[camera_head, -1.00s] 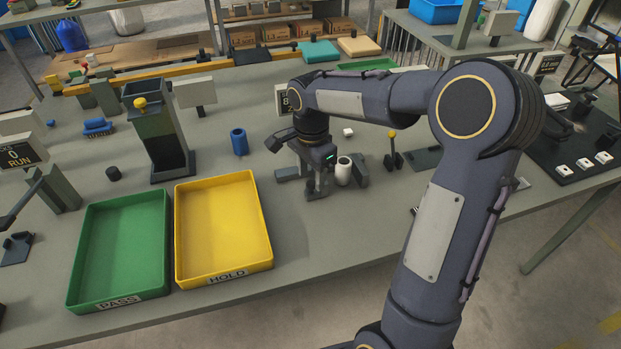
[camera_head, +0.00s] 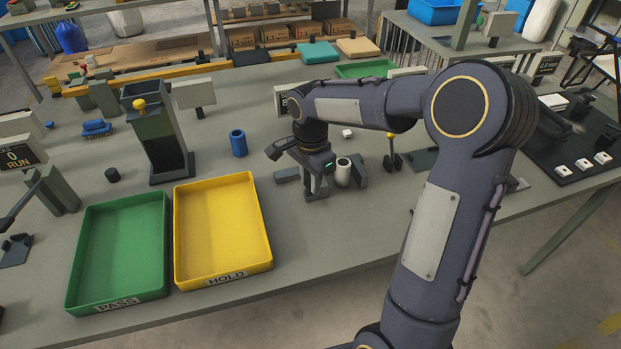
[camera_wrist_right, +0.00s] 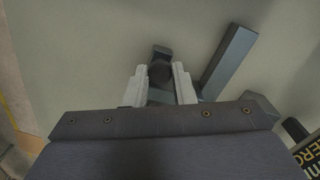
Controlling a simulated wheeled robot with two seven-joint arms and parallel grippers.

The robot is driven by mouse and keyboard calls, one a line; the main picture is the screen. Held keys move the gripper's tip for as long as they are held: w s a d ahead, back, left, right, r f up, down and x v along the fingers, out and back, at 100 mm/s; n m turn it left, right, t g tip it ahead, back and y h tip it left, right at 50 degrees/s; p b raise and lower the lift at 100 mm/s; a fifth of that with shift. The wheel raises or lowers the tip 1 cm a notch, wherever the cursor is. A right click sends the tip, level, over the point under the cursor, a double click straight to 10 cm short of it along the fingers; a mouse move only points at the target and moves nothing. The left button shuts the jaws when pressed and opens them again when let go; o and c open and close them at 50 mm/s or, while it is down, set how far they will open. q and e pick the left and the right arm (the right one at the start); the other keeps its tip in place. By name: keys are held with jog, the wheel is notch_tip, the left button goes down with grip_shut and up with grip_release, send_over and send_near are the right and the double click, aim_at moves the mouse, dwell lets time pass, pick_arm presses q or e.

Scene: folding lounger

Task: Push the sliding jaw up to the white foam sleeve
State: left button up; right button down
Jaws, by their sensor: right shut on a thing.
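The white foam sleeve (camera_head: 343,172) stands upright on the bench in the head view, against or close to a dark grey block (camera_head: 360,171) on its right. My right gripper (camera_head: 317,182) points down just left of the sleeve. In the right wrist view its two pale fingers (camera_wrist_right: 161,82) are shut on a dark rounded piece (camera_wrist_right: 160,70), which looks like part of the sliding jaw. In the head view the jaw is mostly hidden by my gripper, and I cannot tell whether it touches the sleeve. The sleeve cannot be made out in the wrist view.
A grey bar (camera_wrist_right: 229,62) lies beside the fingers in the wrist view. A yellow HOLD tray (camera_head: 222,230) and a green PASS tray (camera_head: 118,252) stand to the left. A blue cylinder (camera_head: 238,143) and a yellow-knobbed lever (camera_head: 391,150) stand nearby.

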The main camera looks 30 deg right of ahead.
aim_at(332, 193)
jog(key=d, duration=0.2)
jog(key=s+d, duration=0.1)
jog(key=d, duration=0.2)
jog(key=c, duration=1.2)
grip_release()
jog(key=shift+s+d, duration=0.1)
jog(key=shift+d, duration=0.05)
jog(key=shift+s, duration=0.1)
jog(key=shift+r, duration=0.25)
notch_tip(332, 193, up, 7)
jog(key=shift+r+p, duration=0.2)
jog(key=shift+p, duration=0.2)
